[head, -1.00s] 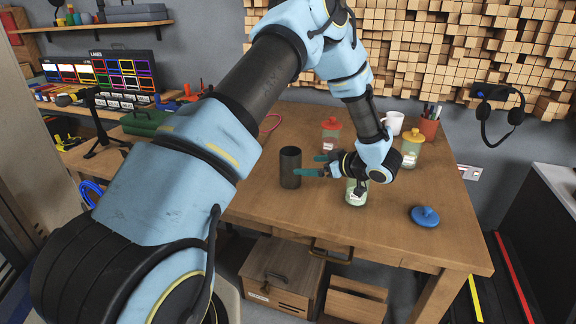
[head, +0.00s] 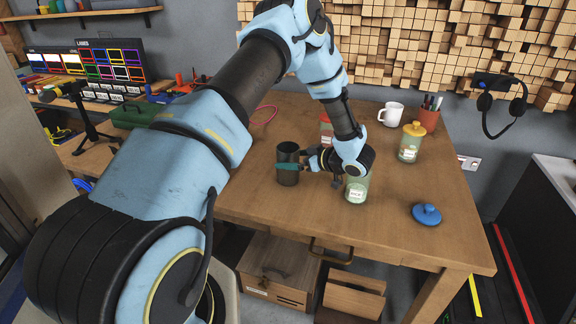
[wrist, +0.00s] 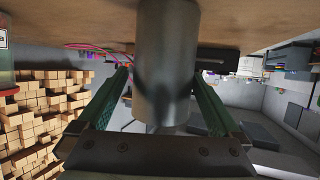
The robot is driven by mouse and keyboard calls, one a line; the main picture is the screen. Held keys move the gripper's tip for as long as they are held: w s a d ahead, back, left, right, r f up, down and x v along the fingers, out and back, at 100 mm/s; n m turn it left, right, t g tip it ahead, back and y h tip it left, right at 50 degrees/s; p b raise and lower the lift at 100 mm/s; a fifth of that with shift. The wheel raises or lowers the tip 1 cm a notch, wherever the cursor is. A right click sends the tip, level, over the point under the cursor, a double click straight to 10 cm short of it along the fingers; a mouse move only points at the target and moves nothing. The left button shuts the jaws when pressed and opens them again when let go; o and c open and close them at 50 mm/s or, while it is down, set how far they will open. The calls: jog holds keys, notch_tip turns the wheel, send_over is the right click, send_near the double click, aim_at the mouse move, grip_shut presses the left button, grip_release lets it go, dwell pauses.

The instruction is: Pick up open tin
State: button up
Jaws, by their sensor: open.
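The open tin (head: 287,149) is a dark grey upright cylinder on the wooden table, left of the jars. My gripper (head: 289,164) comes in level from the right, with its green fingers at the tin's side. In the wrist view the tin (wrist: 165,60) stands between the two open fingers of my gripper (wrist: 161,74), one on each side. Gaps show between the tin and both fingers. The picture there is inverted, with the table at the top.
A green jar (head: 357,192) stands just right of my gripper, partly behind my arm. A red-lidded jar (head: 326,128), a yellow-lidded jar (head: 411,143), a white mug (head: 392,114) and a pen cup (head: 429,120) stand farther back. A blue lid (head: 427,214) lies right. The front left table is clear.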

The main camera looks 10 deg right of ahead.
jog(key=shift+p+x, duration=0.85)
jog(key=shift+x, duration=1.5)
jog(key=shift+s+a, duration=0.1)
jog(key=shift+s, duration=0.05)
jog(key=c, duration=1.5)
jog(key=shift+r, duration=0.1)
